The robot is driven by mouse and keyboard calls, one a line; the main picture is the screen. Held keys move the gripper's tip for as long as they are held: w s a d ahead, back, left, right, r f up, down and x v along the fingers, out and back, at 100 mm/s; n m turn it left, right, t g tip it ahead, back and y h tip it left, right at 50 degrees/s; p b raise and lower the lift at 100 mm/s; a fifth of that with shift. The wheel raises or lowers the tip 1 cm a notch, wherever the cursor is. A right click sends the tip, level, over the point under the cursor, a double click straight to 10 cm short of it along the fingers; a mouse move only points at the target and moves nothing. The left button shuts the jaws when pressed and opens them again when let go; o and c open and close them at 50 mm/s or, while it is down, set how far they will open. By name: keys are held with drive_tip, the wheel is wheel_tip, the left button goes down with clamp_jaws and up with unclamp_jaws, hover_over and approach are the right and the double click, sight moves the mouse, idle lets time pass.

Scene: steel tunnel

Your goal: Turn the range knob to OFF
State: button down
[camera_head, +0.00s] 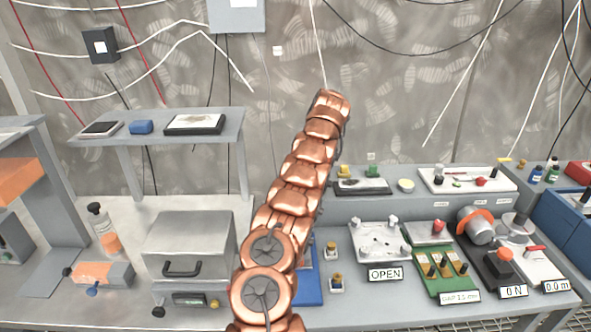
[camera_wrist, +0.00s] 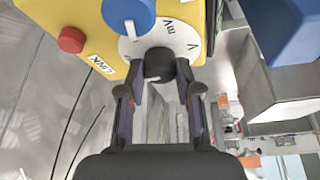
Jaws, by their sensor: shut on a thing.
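In the wrist view, a yellow instrument (camera_wrist: 58,14) fills the top left. A white dial plate (camera_wrist: 178,33) on it carries the marks mV and V. A black knob (camera_wrist: 158,60) stands at the dial. My gripper (camera_wrist: 160,76) is shut on this black knob, one finger on each side. I cannot read the knob's pointer, and no OFF mark shows. A blue knob (camera_wrist: 128,16) with a white line sits just above. The head view does not show the instrument or the gripper; only my copper arm shows there.
A red button (camera_wrist: 71,40) and a LINK label (camera_wrist: 101,66) are left of the dial. A blue block (camera_wrist: 292,30) is at the upper right. In the head view, a grey oven-like box (camera_head: 188,243) and a green board (camera_head: 440,275) stand on the bench.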

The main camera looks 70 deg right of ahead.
drive_tip(key=c, duration=0.8)
unclamp_jaws()
drive_tip(key=shift+s+r, duration=0.1)
drive_tip(key=shift+s+d+r, duration=0.1)
drive_tip(key=shift+s+r, duration=0.05)
drive_tip(key=shift+r, duration=0.25)
drive_tip(key=shift+s+d, duration=0.35)
drive_tip(key=shift+s, duration=1.6)
drive_tip(key=shift+s+d, duration=0.3)
drive_tip(key=shift+s, duration=1.7)
drive_tip(key=shift+s+d, duration=0.35)
drive_tip(key=shift+s, duration=1.6)
